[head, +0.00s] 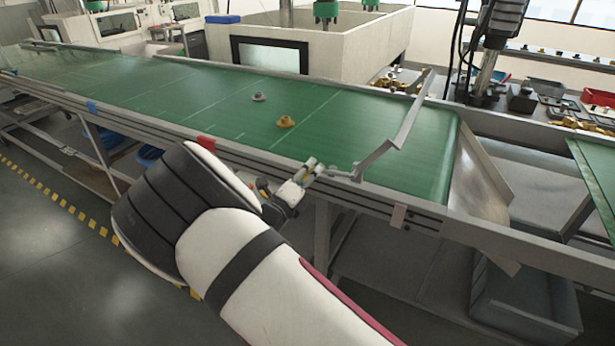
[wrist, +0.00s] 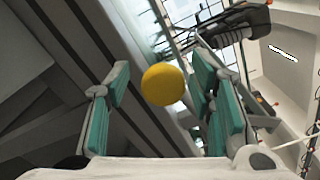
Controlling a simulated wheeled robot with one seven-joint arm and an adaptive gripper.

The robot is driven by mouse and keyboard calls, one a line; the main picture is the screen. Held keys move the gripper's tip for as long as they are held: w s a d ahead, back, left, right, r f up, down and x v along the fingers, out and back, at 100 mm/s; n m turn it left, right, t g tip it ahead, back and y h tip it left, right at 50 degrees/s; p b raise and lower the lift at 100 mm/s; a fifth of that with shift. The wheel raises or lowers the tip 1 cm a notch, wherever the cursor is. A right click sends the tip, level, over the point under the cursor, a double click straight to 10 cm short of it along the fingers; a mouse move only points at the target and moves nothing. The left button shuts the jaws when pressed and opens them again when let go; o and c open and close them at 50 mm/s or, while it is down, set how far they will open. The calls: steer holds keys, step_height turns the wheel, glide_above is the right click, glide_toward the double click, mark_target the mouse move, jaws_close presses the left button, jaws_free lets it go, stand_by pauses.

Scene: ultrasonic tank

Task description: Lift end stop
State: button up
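The end stop (head: 409,122) is a grey metal bar standing across the green belt near its right end. Its near end meets a small bracket (head: 345,176) at the conveyor's front rail. My gripper (head: 311,168) is at the front rail, just left of that bracket. In the wrist view a round yellow knob (wrist: 163,84) shows between the two teal finger pads, with gaps on both sides. My gripper is open around it and not closed on it. I cannot tell from these views how the knob joins the end stop.
The green conveyor belt (head: 190,100) carries a grey part (head: 258,96) and a brass part (head: 285,121), both left of the end stop. A metal chute (head: 482,175) lies beyond the belt's right end. A red marker (head: 206,142) sits on the front rail.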

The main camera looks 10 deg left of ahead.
steer(key=v, duration=1.2)
